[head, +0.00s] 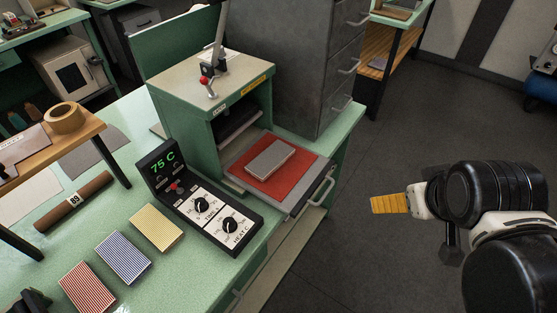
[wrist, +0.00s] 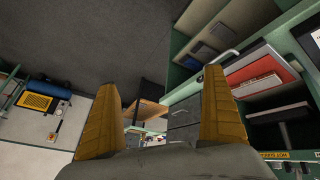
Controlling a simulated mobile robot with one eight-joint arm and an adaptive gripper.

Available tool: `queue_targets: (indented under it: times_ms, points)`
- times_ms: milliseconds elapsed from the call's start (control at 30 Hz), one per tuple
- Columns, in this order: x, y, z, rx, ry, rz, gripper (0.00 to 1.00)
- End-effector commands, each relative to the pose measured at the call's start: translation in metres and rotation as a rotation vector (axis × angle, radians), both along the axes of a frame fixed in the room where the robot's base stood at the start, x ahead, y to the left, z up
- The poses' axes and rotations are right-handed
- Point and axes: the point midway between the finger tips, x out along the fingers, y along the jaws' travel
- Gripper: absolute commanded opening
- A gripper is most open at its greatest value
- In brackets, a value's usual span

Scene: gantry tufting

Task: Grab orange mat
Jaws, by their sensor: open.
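The orange mat (head: 281,184), red-orange in colour, lies flat on the pulled-out tray (head: 301,198) of a green press. A grey rectangular block (head: 269,158) rests on the mat and hides its middle. The mat (wrist: 252,70) also shows at the upper right of the wrist view, with the block (wrist: 258,87) on it. My gripper (head: 374,204) has yellow-orange fingers and hangs over the floor to the right of the bench, apart from the tray. In the wrist view my gripper (wrist: 160,80) is open with nothing between the fingers.
The press (head: 212,92) has a lever with a red knob on top. A control box (head: 202,196) reading 75 C stands left of the tray. Striped cards (head: 122,257) lie on the green bench. A grey cabinet (head: 304,65) stands behind. Floor right of the bench is clear.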

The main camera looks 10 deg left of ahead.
Motion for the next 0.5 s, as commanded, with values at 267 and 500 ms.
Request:
queue_targets:
  times_ms: [267,500]
  points:
    - [0.038,0.037,-0.009,-0.321,0.037,0.386,0.99]
    - [0.09,0.12,-0.03,-0.839,0.069,0.949,0.99]
